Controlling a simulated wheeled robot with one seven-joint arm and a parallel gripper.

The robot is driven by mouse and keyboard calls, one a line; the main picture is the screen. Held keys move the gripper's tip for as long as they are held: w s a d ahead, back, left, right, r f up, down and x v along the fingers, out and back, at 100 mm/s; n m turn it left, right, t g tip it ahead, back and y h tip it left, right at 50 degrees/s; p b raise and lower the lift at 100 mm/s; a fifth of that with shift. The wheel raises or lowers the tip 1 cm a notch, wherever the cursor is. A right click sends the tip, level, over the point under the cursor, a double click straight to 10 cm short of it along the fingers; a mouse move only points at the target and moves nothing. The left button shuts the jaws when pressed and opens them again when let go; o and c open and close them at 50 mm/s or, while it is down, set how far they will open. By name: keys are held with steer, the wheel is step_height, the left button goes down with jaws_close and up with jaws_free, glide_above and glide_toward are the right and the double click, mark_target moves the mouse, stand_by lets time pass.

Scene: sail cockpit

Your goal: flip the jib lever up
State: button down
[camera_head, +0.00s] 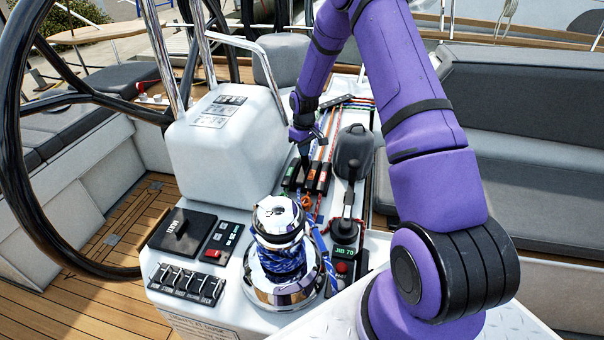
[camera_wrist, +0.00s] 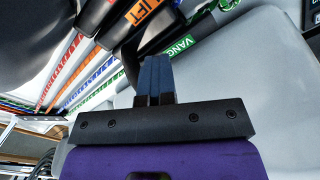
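A row of black clutch levers (camera_head: 311,176) with coloured labels sits on the white console behind the chrome winch. In the wrist view, an orange label reads LIFT (camera_wrist: 143,10) and a green label reads VANG (camera_wrist: 181,44). No label reading JIB is legible on these levers, so I cannot tell which is the jib lever. My gripper (camera_head: 304,158) points down at the row. In the wrist view its dark fingers (camera_wrist: 156,77) are together, in front of a black lever between the LIFT and VANG labels. Whether they touch it is hidden.
The chrome winch (camera_head: 278,240) with blue rope stands in front of the levers. A white pod (camera_head: 225,140) is at their left. A black throttle lever (camera_head: 346,200) and a panel showing JIB 70 (camera_head: 345,251) are at the right. Coloured ropes (camera_head: 330,125) run behind.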

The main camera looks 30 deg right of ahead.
steer(key=a+r, duration=0.3)
steer(key=r, duration=0.4)
steer(key=shift+s+a, duration=0.15)
steer(key=shift+s, duration=0.25)
stand_by(1.1)
stand_by(0.4)
